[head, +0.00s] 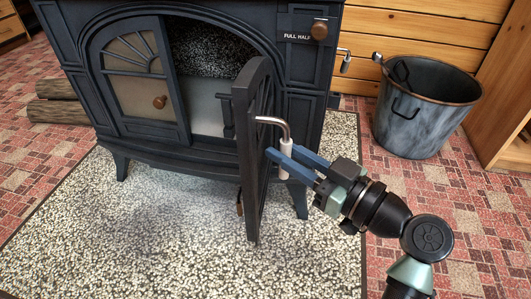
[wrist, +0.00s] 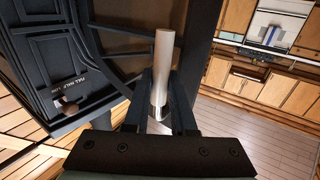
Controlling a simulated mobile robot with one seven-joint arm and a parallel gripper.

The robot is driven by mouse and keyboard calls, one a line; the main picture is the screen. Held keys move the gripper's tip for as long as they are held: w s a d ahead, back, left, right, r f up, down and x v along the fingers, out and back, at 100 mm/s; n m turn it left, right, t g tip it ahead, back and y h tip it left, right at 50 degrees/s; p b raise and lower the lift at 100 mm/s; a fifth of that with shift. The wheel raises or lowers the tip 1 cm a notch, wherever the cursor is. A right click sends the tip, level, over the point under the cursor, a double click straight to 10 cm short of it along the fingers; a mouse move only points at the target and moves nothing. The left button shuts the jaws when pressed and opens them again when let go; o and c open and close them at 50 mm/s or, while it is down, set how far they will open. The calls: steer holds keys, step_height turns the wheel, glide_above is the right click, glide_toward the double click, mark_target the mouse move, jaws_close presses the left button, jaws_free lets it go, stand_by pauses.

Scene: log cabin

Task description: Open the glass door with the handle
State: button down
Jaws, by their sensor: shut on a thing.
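The black stove has two doors with glass panes. Its right glass door (head: 255,160) stands swung out toward me, seen nearly edge-on, and the stove's opening shows behind it. The door's handle (head: 286,146) is a bent metal rod with a pale grip. My gripper (head: 280,160) is shut on the handle's lower part, with its blue fingers on either side. In the wrist view the pale handle (wrist: 163,62) stands between the dark fingers, with the door frame behind it. The left door (head: 135,83) is shut and has a round brown knob.
A grey metal bucket (head: 427,110) stands on the red patterned floor at the right. Logs (head: 62,100) lie left of the stove. A wooden shelf unit (head: 510,110) is at the right edge. The speckled hearth mat (head: 140,240) is clear in front of the stove.

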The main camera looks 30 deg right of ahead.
steer(key=shift+s+d+y, duration=0.1)
steer(key=shift+d+y, duration=0.2)
steer(key=shift+d, duration=0.55)
steer(key=shift+a+n, duration=0.1)
steer(key=shift+n, duration=0.2)
steer(key=c, duration=0.8)
jaws_free()
steer(key=shift+o, duration=0.2)
steer(key=shift+s, duration=0.1)
steer(key=p+v, duration=0.5)
steer(key=v, duration=0.7)
steer(key=shift+s+d+p, duration=0.2)
steer(key=shift+s+p, duration=0.15)
steer(key=shift+p, duration=0.05)
steer(key=shift+r, duration=0.1)
